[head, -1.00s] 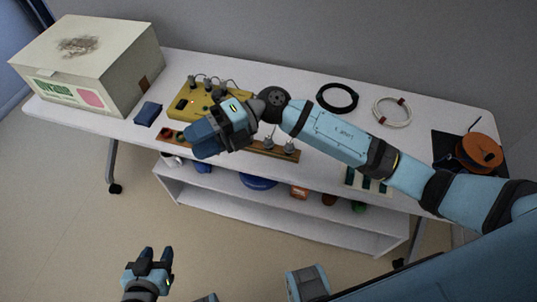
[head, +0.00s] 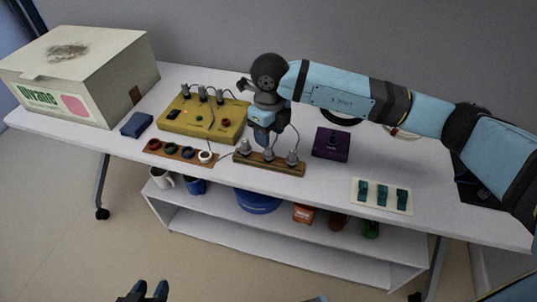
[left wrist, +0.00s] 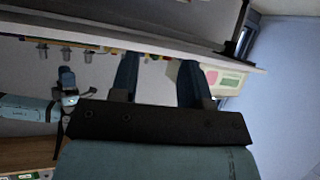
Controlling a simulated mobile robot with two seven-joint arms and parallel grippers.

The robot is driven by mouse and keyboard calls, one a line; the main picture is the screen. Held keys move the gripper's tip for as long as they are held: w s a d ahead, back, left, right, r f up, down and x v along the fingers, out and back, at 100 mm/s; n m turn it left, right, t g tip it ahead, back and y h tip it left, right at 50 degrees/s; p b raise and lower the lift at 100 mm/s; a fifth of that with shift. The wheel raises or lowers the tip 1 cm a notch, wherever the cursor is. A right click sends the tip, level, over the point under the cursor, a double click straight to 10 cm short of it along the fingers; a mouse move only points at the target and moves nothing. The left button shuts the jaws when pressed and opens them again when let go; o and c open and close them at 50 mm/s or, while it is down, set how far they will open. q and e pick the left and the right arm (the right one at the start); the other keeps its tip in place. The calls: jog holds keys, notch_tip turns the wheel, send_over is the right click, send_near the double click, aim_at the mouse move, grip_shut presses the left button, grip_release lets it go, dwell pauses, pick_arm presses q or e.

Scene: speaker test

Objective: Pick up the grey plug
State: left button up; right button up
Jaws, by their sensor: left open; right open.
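Three grey plugs stand in a row on a wooden strip at the table's front edge: left (head: 243,147), middle (head: 268,155), right (head: 292,158). More grey plugs (head: 203,94) with dark cords stand along the back of the yellow box (head: 228,128). My right gripper (head: 262,143) is open and points down just above or around the middle plug; I cannot tell whether it touches it. My left gripper (head: 142,290) is open and empty, low in front of the table. Its two blue fingers show in the left wrist view (left wrist: 158,78).
A strip of coloured rings (head: 180,151) lies left of the plugs. A purple box (head: 331,143) and a card with teal pieces (head: 381,195) are to the right. A carton (head: 85,75) and blue block (head: 137,125) stand left. Mugs and bowls fill the shelf below.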

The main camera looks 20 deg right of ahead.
aim_at(268, 153)
jog(key=f, duration=0.3)
jog(key=f+b, duration=0.1)
jog(key=f, duration=0.3)
jog(key=shift+a+f, duration=0.2)
jog(key=shift+f, duration=0.05)
jog(key=c, duration=0.8)
